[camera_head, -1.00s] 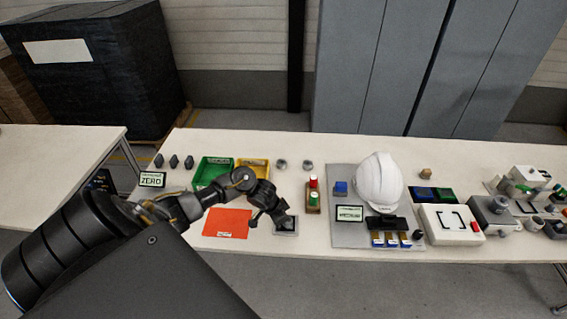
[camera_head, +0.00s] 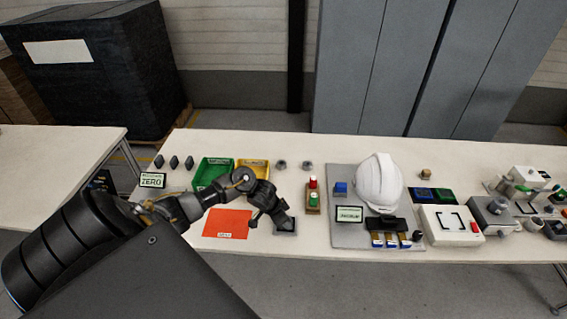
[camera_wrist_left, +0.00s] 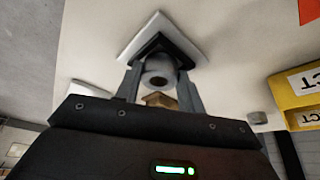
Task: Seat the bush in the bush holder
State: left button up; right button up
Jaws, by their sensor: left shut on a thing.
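My left gripper (camera_wrist_left: 160,88) is shut on a grey round bush (camera_wrist_left: 158,68), held between its two fingers in the left wrist view. Right beyond the bush is the bush holder, a pale square plate (camera_wrist_left: 137,31) with a dark square middle. The bush overlaps the dark middle in this view; whether it touches or sits in it I cannot tell. In the head view my left gripper (camera_head: 280,218) is over the dark holder (camera_head: 287,228) near the table's front edge, and the bush is hidden. My right gripper is not in view.
An orange sheet (camera_head: 226,223) lies left of the holder. Green (camera_head: 203,178) and yellow (camera_head: 265,163) bins stand behind. Two grey round parts (camera_head: 281,165) (camera_head: 308,166) lie at the back. A red and green lamp block (camera_head: 313,196) and a grey board with a white helmet (camera_head: 378,180) are right.

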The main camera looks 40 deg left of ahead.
pick_arm(q)
jog(key=shift+r+p, duration=0.3)
jog(key=shift+p, duration=0.4)
dwell(1.1)
jog(key=shift+f, duration=0.45)
dwell(0.9)
jog(key=shift+r, duration=0.15)
dwell(0.8)
